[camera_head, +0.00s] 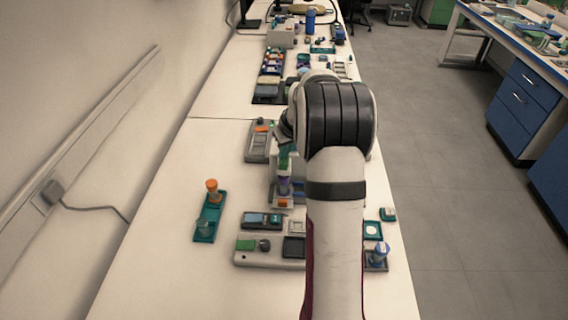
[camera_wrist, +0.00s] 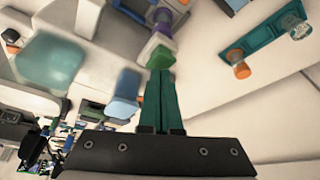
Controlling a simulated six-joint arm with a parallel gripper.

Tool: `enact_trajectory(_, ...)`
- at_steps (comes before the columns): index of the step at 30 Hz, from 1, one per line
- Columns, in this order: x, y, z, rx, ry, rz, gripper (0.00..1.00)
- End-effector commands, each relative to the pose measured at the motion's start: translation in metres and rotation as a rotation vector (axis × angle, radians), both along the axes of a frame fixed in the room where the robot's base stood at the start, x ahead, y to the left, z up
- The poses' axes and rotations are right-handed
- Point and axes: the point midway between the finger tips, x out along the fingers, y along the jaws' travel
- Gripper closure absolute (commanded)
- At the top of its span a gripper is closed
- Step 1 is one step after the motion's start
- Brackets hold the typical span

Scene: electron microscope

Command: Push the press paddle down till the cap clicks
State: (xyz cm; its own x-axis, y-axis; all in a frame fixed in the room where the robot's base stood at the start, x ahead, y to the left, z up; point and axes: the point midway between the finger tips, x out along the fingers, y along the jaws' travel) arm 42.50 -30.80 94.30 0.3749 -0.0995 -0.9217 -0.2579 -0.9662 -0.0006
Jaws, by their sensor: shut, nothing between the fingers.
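My gripper (camera_wrist: 161,74) is shut, its two green fingers together with nothing between them. In the head view the green fingers (camera_head: 284,160) point down over the press, partly hidden by my arm. Just beyond the fingertips is a small stack with a green and whitish top (camera_wrist: 156,46) and a purple part (camera_wrist: 163,16). The purple part also shows in the head view (camera_head: 284,185), above an orange piece (camera_head: 282,202). I cannot tell whether the tips touch the top piece. The paddle is not clearly distinguishable from the cap. A blurred blue piece (camera_wrist: 125,103) lies left of the fingers.
A teal holder (camera_head: 207,226) with an orange-topped item stands at left. A grey device (camera_head: 257,150) is beside the press. A white console (camera_head: 262,261) lies in front, with a blue-capped vial (camera_head: 381,251) to its right. The bench's left side is mostly clear.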

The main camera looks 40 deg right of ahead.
Motion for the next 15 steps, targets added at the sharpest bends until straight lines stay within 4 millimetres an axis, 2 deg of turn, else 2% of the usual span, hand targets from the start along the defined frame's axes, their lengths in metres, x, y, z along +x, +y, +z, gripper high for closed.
enact_trajectory(15, 0.0, 0.0, 0.056, -0.001, -0.002, -0.001, 1.0)
